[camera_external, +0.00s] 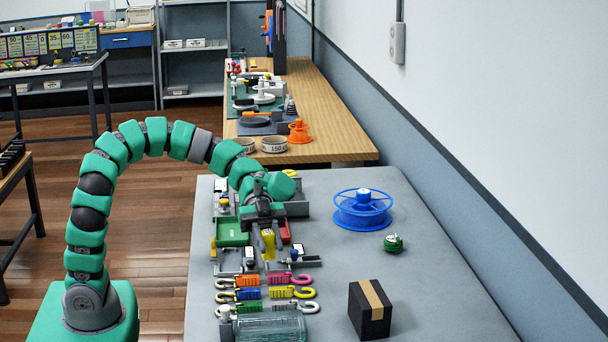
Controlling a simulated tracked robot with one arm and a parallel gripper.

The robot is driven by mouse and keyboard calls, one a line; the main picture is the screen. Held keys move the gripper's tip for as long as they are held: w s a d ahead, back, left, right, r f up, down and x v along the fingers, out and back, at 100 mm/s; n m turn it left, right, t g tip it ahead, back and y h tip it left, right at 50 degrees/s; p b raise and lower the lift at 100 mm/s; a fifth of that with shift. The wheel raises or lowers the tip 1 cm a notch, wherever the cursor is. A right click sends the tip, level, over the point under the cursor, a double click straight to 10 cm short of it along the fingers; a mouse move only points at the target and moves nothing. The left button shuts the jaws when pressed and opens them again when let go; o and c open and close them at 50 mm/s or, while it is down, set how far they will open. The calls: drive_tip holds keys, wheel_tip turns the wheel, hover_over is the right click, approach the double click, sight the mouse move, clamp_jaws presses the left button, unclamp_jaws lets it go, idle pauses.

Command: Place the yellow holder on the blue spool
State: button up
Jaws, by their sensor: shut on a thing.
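My gripper (266,222) is above the grey table, over the row of small trays and fixtures. It is shut on the yellow holder (268,243), which hangs below the fingers. The holder is small here, and its lower end is close to the fixtures; I cannot tell whether it touches them. The blue spool (362,212) stands on the table to the right of my gripper, apart from it.
A small green round item (393,243) lies just in front of the spool. A black box with a tan stripe (370,309) stands at the front right. A green tray (232,232) and several coloured hooked straps (291,292) lie on the left. The table's right side is mostly clear.

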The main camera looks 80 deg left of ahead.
drive_tip(key=w+a+r+n+t+y+p, duration=0.2)
drive_tip(key=w+a+n+t+y+p, duration=0.15)
drive_tip(key=w+a+n+t, duration=0.55)
drive_tip(key=w+a+r+n+t+y+p, duration=0.1)
drive_tip(key=w+a+r+n+y, duration=0.3)
drive_tip(key=a, duration=0.4)
drive_tip(key=w+a+r+n+t+y+p, duration=0.1)
drive_tip(key=w+a+r+n+t+y, duration=0.15)
drive_tip(key=a+y, duration=0.45)
drive_tip(key=g+h, duration=0.1)
hover_over(370, 191)
drive_tip(key=s, duration=0.1)
drive_tip(key=shift+a+f+n+b, duration=0.1)
drive_tip(key=shift+f+n+b, duration=0.25)
drive_tip(key=shift+f, duration=0.2)
drive_tip(key=shift+w, duration=0.55)
drive_tip(key=shift+f+b, duration=0.5)
drive_tip(key=shift+f, duration=1.25)
drive_tip(key=o, duration=1)
drive_tip(key=shift+o, duration=0.2)
